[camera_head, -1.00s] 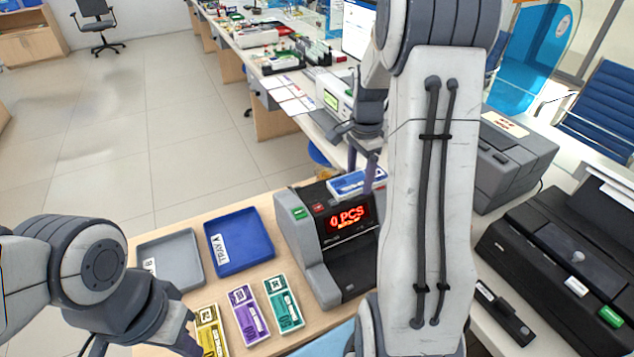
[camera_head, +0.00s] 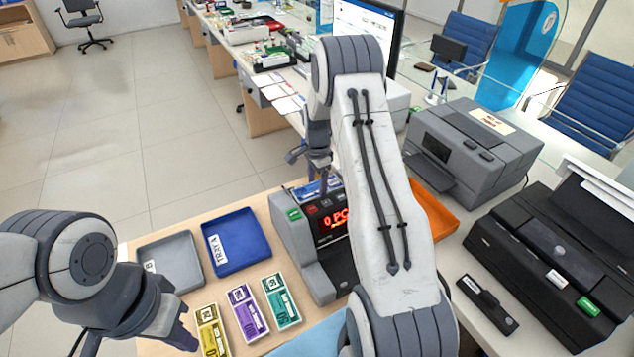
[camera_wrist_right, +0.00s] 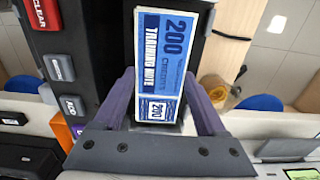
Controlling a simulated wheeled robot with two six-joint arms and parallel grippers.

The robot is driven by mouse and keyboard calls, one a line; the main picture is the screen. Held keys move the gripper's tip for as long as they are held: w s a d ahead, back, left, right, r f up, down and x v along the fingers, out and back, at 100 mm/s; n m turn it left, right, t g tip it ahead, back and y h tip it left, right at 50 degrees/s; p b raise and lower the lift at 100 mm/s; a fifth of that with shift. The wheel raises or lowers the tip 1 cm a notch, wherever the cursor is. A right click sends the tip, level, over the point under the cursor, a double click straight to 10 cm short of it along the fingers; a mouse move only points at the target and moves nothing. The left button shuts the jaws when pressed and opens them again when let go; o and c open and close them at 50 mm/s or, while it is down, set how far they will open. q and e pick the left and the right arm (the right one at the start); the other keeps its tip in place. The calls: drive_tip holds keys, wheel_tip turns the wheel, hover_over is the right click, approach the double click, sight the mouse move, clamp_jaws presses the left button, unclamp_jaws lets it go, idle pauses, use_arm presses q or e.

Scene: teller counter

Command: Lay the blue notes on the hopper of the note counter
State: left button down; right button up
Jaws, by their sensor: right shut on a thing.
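The note counter (camera_head: 289,228) stands on the wooden desk with a red display. The blue notes (camera_wrist_right: 166,45), marked 200, lie lengthwise between the fingers of my right gripper (camera_wrist_right: 160,108). In the head view the blue notes (camera_head: 316,188) show as a thin strip at the counter's top, behind the display. My right gripper is shut on their near end. The wrist view shows them over the counter's dark hopper (camera_wrist_right: 105,25); whether they touch it I cannot tell. My left gripper (camera_head: 185,336) hangs at the lower left, its fingertips unclear.
Yellow (camera_head: 211,333), purple (camera_head: 247,312) and green (camera_head: 281,301) note bundles lie before the counter. A blue tray (camera_head: 238,241) and a grey tray (camera_head: 170,262) are left of it. An orange tray (camera_head: 437,208) is behind my right arm. A black printer (camera_head: 545,255) stands right.

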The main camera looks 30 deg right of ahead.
drive_tip(key=shift+f, duration=0.2)
drive_tip(key=o, duration=1.3)
